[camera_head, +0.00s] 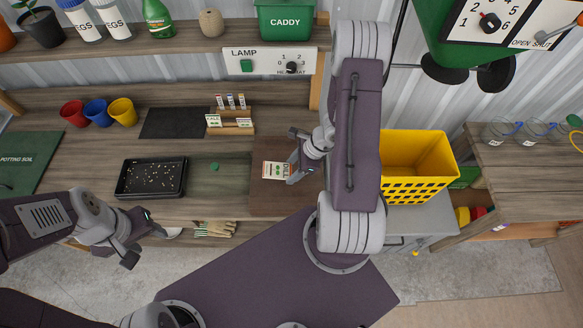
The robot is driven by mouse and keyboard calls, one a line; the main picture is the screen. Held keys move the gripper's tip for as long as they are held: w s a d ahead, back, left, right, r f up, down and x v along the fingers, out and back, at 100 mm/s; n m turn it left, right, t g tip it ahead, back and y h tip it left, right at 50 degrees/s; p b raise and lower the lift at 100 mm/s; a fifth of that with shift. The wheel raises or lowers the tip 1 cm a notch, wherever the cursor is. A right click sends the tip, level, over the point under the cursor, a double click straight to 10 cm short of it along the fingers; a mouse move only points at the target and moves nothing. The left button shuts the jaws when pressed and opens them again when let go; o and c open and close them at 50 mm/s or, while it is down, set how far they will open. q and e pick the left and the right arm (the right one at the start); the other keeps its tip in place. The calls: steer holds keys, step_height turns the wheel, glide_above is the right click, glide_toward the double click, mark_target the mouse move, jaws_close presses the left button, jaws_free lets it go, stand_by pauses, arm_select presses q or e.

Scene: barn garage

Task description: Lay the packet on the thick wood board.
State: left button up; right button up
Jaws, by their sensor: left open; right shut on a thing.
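The packet (276,170) is a small flat seed packet with a pale face and red and green print. It is at the thick wood board (275,203), a darker brown board at the right end of the bench. My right gripper (294,157) is shut on the packet's right side, and its arm hides part of the board. I cannot tell whether the packet touches the board or is held just above it. My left gripper (141,237) is open and empty in front of the bench, below the black tray.
A black seed tray (152,178) and a dark mat (173,123) lie left of the board. A wooden packet rack (232,127) stands behind it. A yellow crate (419,160) is to the right.

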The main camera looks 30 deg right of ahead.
step_height(320, 180, down, 8)
steer(key=b, duration=0.5)
steer(key=shift+b, duration=0.35)
steer(key=shift+d+f, duration=0.15)
steer(key=shift+f, duration=0.2)
steer(key=o, duration=1.6)
steer(key=shift+o, duration=0.2)
steer(key=p+v, duration=0.1)
steer(key=v, duration=0.8)
steer(key=shift+p, duration=0.3)
steer(key=shift+r, duration=0.1)
